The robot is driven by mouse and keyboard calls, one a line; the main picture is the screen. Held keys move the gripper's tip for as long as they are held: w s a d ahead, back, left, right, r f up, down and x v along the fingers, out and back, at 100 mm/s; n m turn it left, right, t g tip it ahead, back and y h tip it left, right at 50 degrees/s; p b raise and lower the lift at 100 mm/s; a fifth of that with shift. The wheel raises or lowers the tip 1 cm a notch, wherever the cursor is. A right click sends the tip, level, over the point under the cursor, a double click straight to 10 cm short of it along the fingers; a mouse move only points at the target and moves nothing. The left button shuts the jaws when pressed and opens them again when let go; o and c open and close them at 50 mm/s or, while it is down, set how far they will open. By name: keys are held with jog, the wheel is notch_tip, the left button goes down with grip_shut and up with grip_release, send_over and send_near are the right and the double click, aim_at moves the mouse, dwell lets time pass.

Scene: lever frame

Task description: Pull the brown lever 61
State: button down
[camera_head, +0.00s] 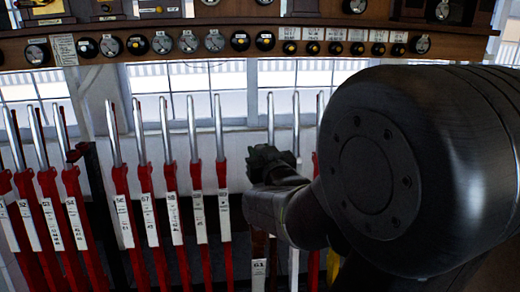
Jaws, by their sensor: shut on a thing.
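The brown lever 61 (259,245) stands in the row of levers, right of the red ones. Its white plate with the number 61 shows low in the view, and its bare metal handle rises above my gripper. My gripper (268,160) is dark and sits at the lever's upper part, shut on it. The fingers and the part of the lever between them are hard to make out. My gripper and wrist hide the middle of the lever.
Several red levers (195,200) with metal handles stand close on the left. Another metal handle (296,120) rises just right of lever 61. A shelf with round dials and knobs (215,41) runs above. My arm hides much of the right side.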

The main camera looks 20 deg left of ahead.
jog(key=s+d+f+b, duration=0.2)
jog(key=s+d, duration=0.2)
jog(key=s, duration=0.2)
jog(key=shift+s+y+b, duration=0.3)
jog(key=shift+s, duration=0.1)
jog(key=c, duration=1.6)
grip_release()
jog(key=shift+d+f, duration=0.1)
jog(key=shift+d, duration=0.05)
jog(key=o, duration=0.4)
jog(key=shift+s, duration=0.4)
jog(key=shift+c, duration=0.2)
jog(key=shift+o, duration=0.2)
jog(key=shift+s+r, duration=0.15)
jog(key=shift+r, duration=0.05)
jog(key=p+v, duration=0.1)
jog(key=v, duration=1.2)
jog(key=shift+d+f, duration=0.2)
